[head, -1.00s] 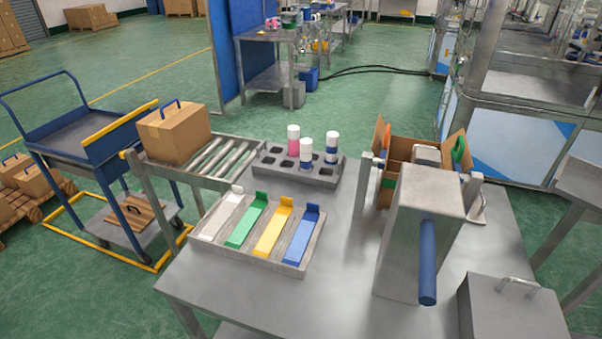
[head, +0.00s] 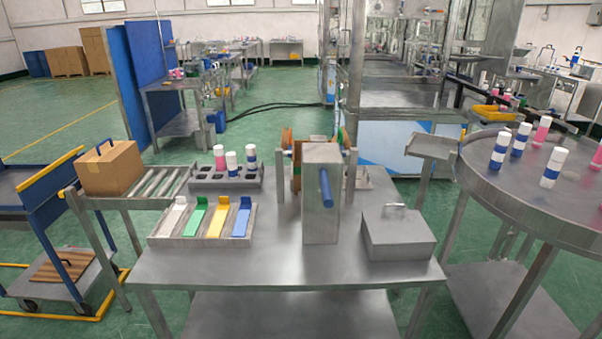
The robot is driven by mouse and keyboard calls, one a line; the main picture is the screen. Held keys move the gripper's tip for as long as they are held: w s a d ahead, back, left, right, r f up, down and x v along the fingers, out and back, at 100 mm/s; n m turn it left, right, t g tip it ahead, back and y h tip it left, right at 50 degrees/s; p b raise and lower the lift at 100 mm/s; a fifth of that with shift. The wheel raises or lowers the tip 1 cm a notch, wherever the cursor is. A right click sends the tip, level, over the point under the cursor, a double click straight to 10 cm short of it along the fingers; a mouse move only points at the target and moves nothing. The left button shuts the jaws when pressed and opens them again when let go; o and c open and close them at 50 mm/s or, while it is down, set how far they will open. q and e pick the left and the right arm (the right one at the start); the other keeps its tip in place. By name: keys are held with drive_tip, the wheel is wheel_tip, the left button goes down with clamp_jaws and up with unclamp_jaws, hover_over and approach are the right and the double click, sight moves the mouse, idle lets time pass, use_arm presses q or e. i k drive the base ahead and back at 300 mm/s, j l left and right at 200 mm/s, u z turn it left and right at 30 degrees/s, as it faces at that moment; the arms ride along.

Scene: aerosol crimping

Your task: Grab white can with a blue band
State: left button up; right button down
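Two white cans with blue bands, a nearer one (head: 231,164) and one further right (head: 251,158), stand upright in a dark grey rack (head: 199,183) at the back left of the steel table. A pink can with a white top (head: 219,152) stands in the rack too. On the round table at the right stand more white cans with blue bands: a left one (head: 499,150), a middle one (head: 521,140) and a near right one (head: 553,167). Pink cans stand there as well, one between them (head: 543,131). Neither of my grippers shows in the head view.
The steel table (head: 270,262) carries a tray with coloured levers (head: 160,241), a tall grey press with a blue handle (head: 321,205) and a lidded metal box (head: 399,235). The round table (head: 492,187) stands apart at right. A roller conveyor with a carton (head: 111,167) is at left.

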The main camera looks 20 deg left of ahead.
sight(232, 164)
drive_tip(key=j+z, duration=0.2)
drive_tip(key=z, duration=0.2)
drive_tip(key=j+z, duration=0.2)
drive_tip(key=z, duration=0.2)
drive_tip(key=j+z, duration=0.2)
drive_tip(key=z, duration=0.2)
drive_tip(key=k+j+z, duration=0.1)
drive_tip(key=z, duration=0.3)
drive_tip(key=k+j+z, duration=0.1)
drive_tip(key=z, duration=0.3)
drive_tip(key=k+j, duration=0.75)
drive_tip(key=j, duration=0.15)
drive_tip(key=k+j, duration=0.7)
drive_tip(key=j, duration=0.15)
drive_tip(key=k+j, duration=0.75)
drive_tip(key=j, duration=0.15)
